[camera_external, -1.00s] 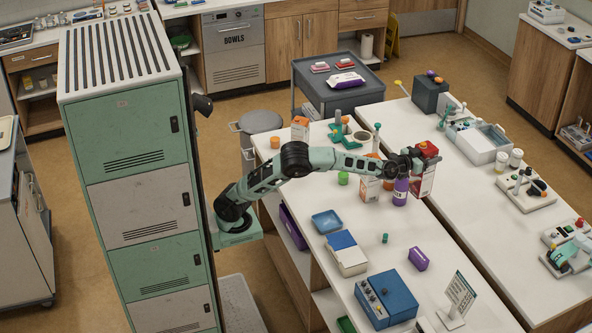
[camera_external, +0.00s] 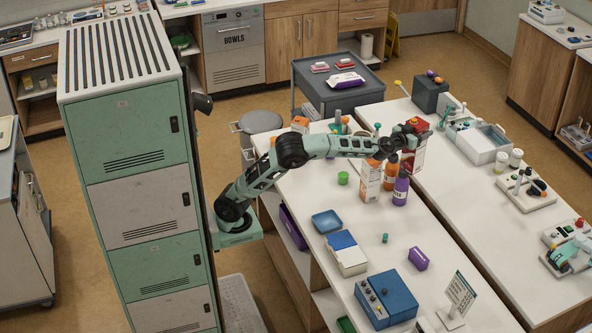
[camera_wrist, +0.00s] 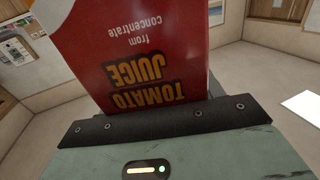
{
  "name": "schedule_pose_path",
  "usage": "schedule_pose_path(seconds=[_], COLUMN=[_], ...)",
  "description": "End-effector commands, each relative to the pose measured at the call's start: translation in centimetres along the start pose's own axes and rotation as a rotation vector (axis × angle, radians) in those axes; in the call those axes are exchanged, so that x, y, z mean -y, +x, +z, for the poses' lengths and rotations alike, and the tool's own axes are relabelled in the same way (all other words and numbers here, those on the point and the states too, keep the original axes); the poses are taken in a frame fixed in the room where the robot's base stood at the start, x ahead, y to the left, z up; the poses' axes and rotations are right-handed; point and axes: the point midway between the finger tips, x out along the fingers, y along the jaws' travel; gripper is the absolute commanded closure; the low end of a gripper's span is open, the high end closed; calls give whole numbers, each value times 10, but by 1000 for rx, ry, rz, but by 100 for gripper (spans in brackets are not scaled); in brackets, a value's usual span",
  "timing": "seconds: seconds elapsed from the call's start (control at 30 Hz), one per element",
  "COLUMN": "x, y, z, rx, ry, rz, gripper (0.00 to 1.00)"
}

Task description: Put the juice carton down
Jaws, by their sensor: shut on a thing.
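The juice carton (camera_external: 419,154) is red with a pale lower part, at the far side of the near white table. In the wrist view its red face (camera_wrist: 135,55) fills the upper middle, with "TOMATO JUICE from concentrate" upside down. My gripper (camera_external: 411,134) is shut on the carton near its top. The carton looks upright; I cannot tell whether its base touches the tabletop. In the wrist view a dark edge of my gripper (camera_wrist: 150,121) lies across the carton's face. The fingertips are mostly hidden.
A purple bottle (camera_external: 401,188), an orange bottle (camera_external: 391,177) and a white-and-orange carton (camera_external: 369,182) stand close in front of the juice carton. The near table (camera_external: 433,218) is bare to the right of the bottles.

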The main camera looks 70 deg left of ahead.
Motion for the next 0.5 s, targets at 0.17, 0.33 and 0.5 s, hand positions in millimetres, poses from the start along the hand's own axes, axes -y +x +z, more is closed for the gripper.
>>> schedule_pose_path(seconds=[0.17,0.33,0.5], x=[56,124,198], y=[9,14,9], z=[-7,-9,-10], rx=[-5,-4,-4], ry=[-3,-3,-3], rz=[-121,-272,-443], gripper=[100,100,100])
